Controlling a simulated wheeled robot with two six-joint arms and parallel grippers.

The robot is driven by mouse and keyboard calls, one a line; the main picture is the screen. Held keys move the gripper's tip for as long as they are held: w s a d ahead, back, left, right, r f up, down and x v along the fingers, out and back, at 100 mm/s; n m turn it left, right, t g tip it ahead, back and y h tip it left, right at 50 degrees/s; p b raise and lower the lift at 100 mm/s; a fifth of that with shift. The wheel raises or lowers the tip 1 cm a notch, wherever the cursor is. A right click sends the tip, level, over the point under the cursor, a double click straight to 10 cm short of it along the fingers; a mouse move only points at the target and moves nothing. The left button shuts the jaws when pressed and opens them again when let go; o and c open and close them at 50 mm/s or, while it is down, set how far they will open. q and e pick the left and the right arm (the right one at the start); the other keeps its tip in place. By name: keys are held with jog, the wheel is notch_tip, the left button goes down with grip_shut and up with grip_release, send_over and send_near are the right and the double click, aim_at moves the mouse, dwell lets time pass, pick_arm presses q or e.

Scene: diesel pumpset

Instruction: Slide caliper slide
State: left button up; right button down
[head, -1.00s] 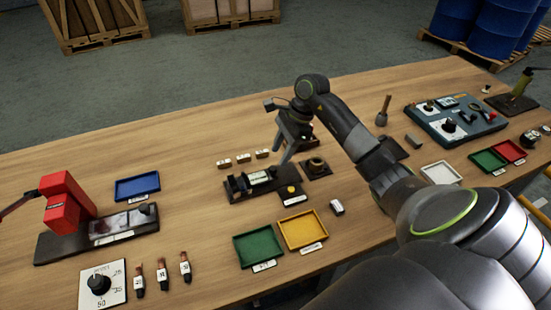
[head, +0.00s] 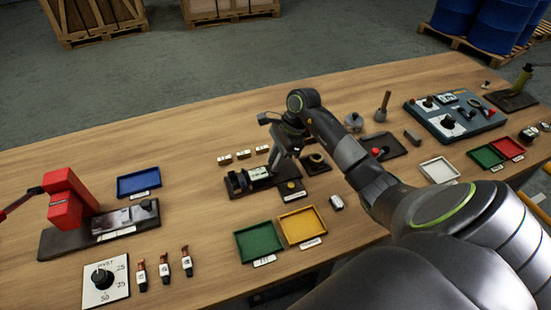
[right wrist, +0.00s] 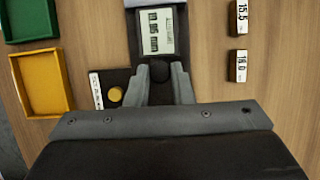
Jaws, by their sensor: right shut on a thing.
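The caliper (head: 240,183) is a dark base with a pale display, lying near the middle of the bench. Its display (right wrist: 157,33) shows digits in the right wrist view, too small to read surely. My right gripper (head: 274,169) is at the caliper's right end. In the right wrist view its two fingers (right wrist: 160,74) are shut around a dark round knob (right wrist: 159,71), just below the display. The rest of the slide is hidden by the gripper. My left gripper is out of view.
Several labelled blocks (head: 243,154) lie behind the caliper. Green (head: 237,247) and yellow (head: 282,224) trays are in front. A dark block with a round hole (head: 315,160) stands right of the gripper.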

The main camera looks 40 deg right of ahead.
jog(key=shift+d+f+b, duration=0.15)
jog(key=shift+d+b, duration=0.3)
jog(key=shift+b, duration=0.05)
jog(key=shift+s+d+b, duration=0.3)
jog(key=shift+d+b, duration=0.45)
jog(key=shift+d, duration=0.2)
jog(key=shift+s+d, duration=0.1)
jog(key=shift+d, duration=0.25)
jog(key=shift+r, duration=0.2)
jog(key=c, duration=1.3)
grip_release()
jog(key=shift+o, duration=0.2)
jog(key=shift+r, duration=0.1)
jog(key=b+v, duration=0.4)
jog(key=v, duration=1.3)
